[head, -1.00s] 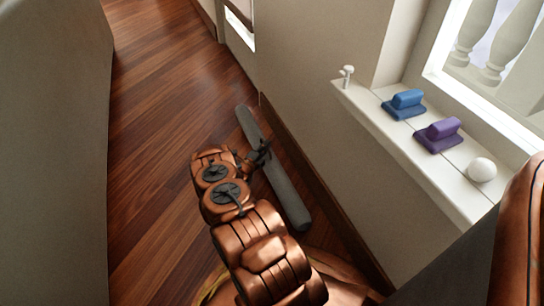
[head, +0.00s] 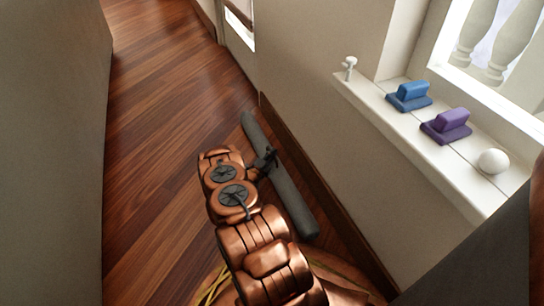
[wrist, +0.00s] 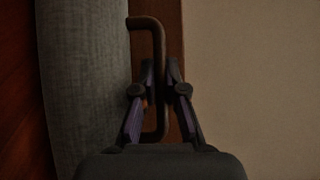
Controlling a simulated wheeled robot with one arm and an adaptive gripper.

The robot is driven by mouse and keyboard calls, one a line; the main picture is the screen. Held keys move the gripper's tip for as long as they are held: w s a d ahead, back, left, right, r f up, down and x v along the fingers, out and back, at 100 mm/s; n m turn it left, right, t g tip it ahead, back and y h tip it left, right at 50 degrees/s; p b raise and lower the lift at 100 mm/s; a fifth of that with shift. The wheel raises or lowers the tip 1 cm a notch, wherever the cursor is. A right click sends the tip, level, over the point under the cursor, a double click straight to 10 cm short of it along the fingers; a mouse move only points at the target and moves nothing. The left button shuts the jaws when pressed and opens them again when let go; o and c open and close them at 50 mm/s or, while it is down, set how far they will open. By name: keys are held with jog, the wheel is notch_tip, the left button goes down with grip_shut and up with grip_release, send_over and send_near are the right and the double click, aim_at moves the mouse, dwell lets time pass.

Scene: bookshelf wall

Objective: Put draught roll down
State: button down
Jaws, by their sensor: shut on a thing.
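The draught roll (head: 292,196) is a long grey cylinder. In the head view it lies lengthwise along the foot of the wall, close to the dark baseboard. Whether it touches the floor I cannot tell. In the wrist view its grey fabric (wrist: 85,85) fills the left, with a dark bent handle (wrist: 158,35) on its right side. My gripper (wrist: 161,68) is shut on this handle, one finger on each side of it. In the head view my gripper (head: 266,163) is small and dark, at the roll's middle.
A white sill (head: 425,150) at right holds a blue block-shaped thing (head: 409,97), a purple one (head: 447,126), a white ball (head: 493,161) and a small white knob (head: 349,67). Wood floor (head: 165,120) is clear left of the roll. A grey wall (head: 50,150) bounds the far left.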

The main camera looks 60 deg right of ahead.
jog(key=c, duration=1.2)
grip_release()
jog(key=shift+r, duration=0.15)
